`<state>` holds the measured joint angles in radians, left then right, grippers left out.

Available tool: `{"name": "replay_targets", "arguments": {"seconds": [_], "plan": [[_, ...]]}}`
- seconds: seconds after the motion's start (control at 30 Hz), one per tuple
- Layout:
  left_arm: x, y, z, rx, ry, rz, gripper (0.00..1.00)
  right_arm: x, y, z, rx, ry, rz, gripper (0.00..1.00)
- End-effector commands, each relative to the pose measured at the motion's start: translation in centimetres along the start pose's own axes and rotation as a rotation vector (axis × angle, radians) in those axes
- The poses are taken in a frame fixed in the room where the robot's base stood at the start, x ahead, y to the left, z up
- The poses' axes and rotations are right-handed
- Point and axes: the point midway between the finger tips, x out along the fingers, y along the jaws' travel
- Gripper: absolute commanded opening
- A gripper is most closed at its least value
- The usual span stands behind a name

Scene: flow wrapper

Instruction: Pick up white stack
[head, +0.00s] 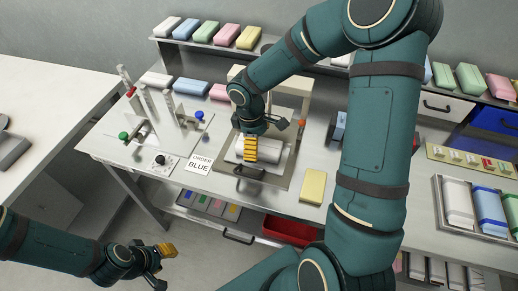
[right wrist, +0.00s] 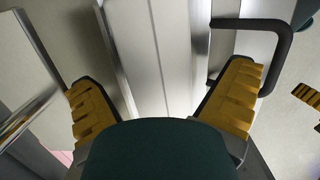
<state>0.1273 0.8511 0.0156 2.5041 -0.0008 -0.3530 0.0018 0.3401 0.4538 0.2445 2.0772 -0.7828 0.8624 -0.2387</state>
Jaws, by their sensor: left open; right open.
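A white block-like piece (head: 278,156), apparently the white stack, lies in the metal bed of the machine in the middle of the table. My right gripper (head: 262,142) is open just above it, and its yellow finger hides part of it. In the right wrist view, a pale, long piece (right wrist: 172,50) lies between the two spread yellow fingers, with a gap to each; contact cannot be told. My left gripper (head: 160,264) is open and empty, low at the front left, away from the table.
A black handle (head: 248,172) stands at the machine's front; it is close to one finger in the right wrist view (right wrist: 286,45). A card reads ORDER BLUE (head: 200,163). A yellow pack (head: 313,186) lies right of the machine. A tray (head: 470,232) of packs stands far right.

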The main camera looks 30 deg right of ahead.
Motion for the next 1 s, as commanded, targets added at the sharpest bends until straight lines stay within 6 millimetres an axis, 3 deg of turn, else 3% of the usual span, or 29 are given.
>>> {"name": "replay_targets", "arguments": {"seconds": [0.1,0.37,0.5,0.53,0.57,1.0], "plan": [[0.6,-0.23,-0.05,0.0,0.003,0.0,0.39,1.85,0.06,0.13,0.003,-0.003,-0.003,1.0],[0.55,-0.2,-0.08,0.0,0.003,0.0,0.39,1.97,0.06,0.09,0.002,-0.001,0.0,1.0],[0.55,-0.2,-0.08,0.0,0.003,0.0,0.39,1.95,0.05,0.07,0.001,-0.001,0.0,0.51],[0.55,-0.2,-0.07,0.0,0.003,0.0,0.39,1.94,0.05,0.06,0.001,-0.001,0.0,0.42],[0.55,-0.2,-0.07,0.0,0.003,0.0,0.39,1.94,0.05,0.06,0.001,-0.001,0.0,0.4],[0.33,-0.13,-0.06,0.0,0.002,0.0,0.39,1.31,0.07,0.11,0.001,0.001,0.001,0.38]]}}
